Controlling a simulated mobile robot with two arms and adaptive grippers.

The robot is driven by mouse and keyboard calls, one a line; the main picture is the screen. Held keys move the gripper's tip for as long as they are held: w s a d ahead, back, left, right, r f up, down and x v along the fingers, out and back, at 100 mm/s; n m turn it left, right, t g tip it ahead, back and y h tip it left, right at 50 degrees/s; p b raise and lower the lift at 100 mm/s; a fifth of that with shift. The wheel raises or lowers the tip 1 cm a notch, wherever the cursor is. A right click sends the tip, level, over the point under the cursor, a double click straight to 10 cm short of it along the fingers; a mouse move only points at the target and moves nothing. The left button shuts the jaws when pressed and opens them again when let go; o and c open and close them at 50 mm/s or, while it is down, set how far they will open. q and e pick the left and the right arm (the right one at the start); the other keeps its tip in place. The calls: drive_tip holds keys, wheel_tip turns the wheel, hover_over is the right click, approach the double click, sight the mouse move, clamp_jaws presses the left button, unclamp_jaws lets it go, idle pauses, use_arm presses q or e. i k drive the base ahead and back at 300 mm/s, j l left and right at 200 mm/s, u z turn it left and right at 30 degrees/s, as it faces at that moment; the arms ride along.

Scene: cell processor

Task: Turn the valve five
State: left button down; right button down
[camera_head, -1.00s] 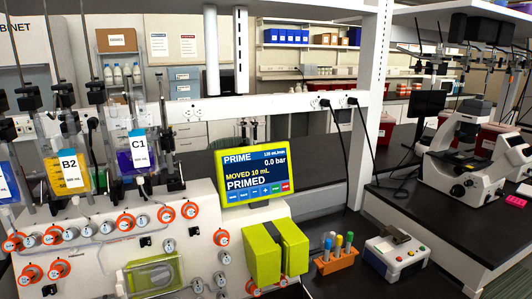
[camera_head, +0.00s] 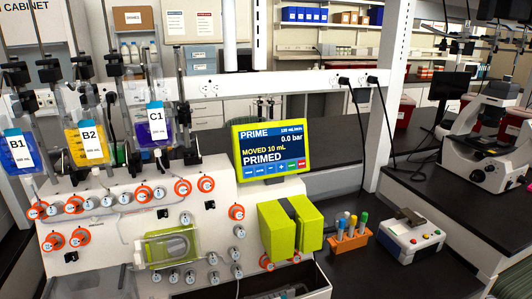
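The white cell processor (camera_head: 108,228) stands at the lower left in the head view. A row of small round valves runs along its upper front, some with orange rings, such as one at the left (camera_head: 74,205) and one at the right (camera_head: 182,187). More orange-ringed valves sit lower, at the left (camera_head: 54,242) and below the screen (camera_head: 237,212). The valve labels are too small to read, so I cannot tell which is valve five. The screen (camera_head: 272,150) reads PRIME, 0.0 bar, MOVED 10 mL, PRIMED. Neither of my grippers is in view.
Bags B1 (camera_head: 18,150), B2 (camera_head: 88,140) and C1 (camera_head: 158,128) hang above the processor. A yellow-green block (camera_head: 277,232) is on its right side. An orange tube rack (camera_head: 346,241) and a white device (camera_head: 410,238) stand on the dark bench, with a microscope (camera_head: 482,140) further right.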

sight(108, 201)
drive_tip(key=u, duration=1.45)
